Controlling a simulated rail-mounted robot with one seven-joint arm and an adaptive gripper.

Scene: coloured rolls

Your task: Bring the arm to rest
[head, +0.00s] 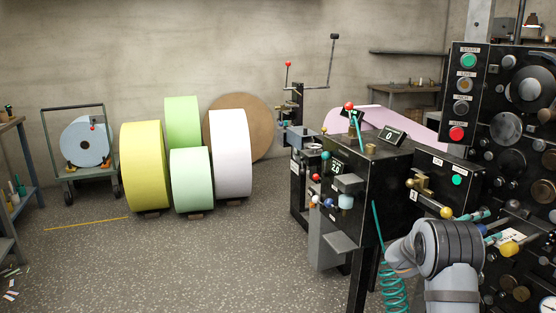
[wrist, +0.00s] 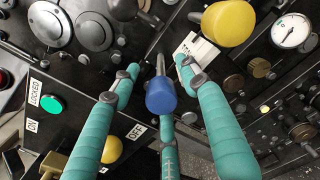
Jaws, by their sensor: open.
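My gripper (wrist: 157,70) has teal fingers, spread apart and open in the wrist view. A blue ball knob (wrist: 160,97) on a metal lever shows between the fingers, with no clear contact visible. In the head view my arm (head: 450,250) reaches in from the lower right. There my gripper (head: 484,226) is at the black control panel, and my wrist hides part of the panel and fingers.
The black panel (wrist: 60,130) carries close-set dials, knobs and a green button (wrist: 51,104). A yellow knob (wrist: 229,23) and a gauge (wrist: 291,31) are near the fingers. A teal coiled hose (head: 393,290) hangs left of my arm. Coloured rolls (head: 143,165) stand farther left; the floor between is clear.

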